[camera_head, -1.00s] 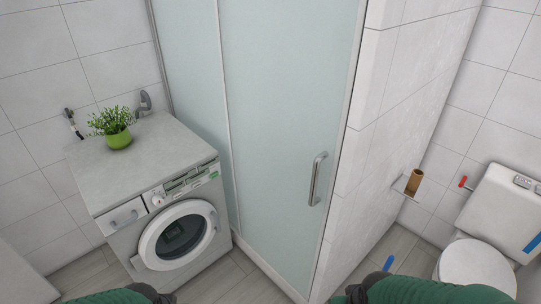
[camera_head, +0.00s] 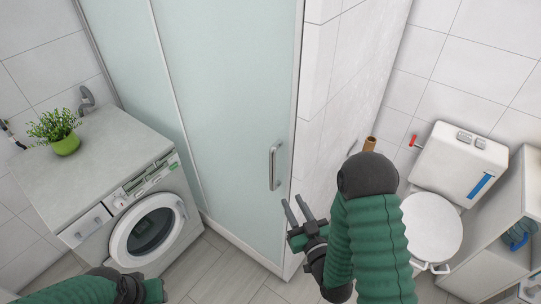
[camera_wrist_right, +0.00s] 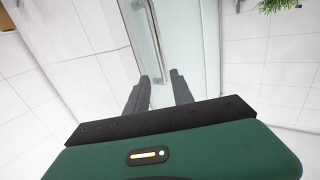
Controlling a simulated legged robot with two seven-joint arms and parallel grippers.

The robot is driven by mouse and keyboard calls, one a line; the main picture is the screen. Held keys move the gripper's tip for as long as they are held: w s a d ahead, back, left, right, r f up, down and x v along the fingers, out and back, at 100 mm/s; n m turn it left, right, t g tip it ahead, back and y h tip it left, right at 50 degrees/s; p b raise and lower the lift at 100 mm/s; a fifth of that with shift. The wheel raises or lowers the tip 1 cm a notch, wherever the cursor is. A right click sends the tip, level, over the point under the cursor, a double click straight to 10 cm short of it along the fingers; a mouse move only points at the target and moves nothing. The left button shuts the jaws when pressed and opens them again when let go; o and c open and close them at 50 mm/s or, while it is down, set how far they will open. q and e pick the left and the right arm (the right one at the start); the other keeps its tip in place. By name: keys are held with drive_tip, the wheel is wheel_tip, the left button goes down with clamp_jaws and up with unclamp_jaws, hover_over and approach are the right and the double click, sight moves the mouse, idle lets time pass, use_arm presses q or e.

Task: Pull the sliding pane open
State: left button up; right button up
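The sliding pane (camera_head: 225,110) is a tall frosted glass panel with a vertical metal handle (camera_head: 273,167) near its right edge. It appears closed against the tiled wall. My right gripper (camera_head: 293,207) is open, just below and to the right of the handle, with its two fingers apart and empty. In the right wrist view the handle (camera_wrist_right: 153,38) stands ahead of the open fingers (camera_wrist_right: 158,84), roughly in line with the gap. My left arm (camera_head: 100,290) shows at the bottom left; its gripper fingers are not visible.
A washing machine (camera_head: 100,172) with a potted plant (camera_head: 62,142) stands to the left of the pane. A tiled wall (camera_head: 345,80) adjoins it on the right. A toilet (camera_head: 432,222) and a shelf unit (camera_head: 505,225) stand further right.

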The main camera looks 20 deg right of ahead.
drive_tip(key=w+b, duration=0.3)
drive_tip(key=b, duration=0.7)
approach(274, 167)
drive_tip(key=w, duration=0.8)
drive_tip(key=w+a+p, duration=0.1)
drive_tip(key=w, duration=0.2)
drive_tip(key=shift+w, duration=0.1)
clamp_jaws()
idle(0.3)
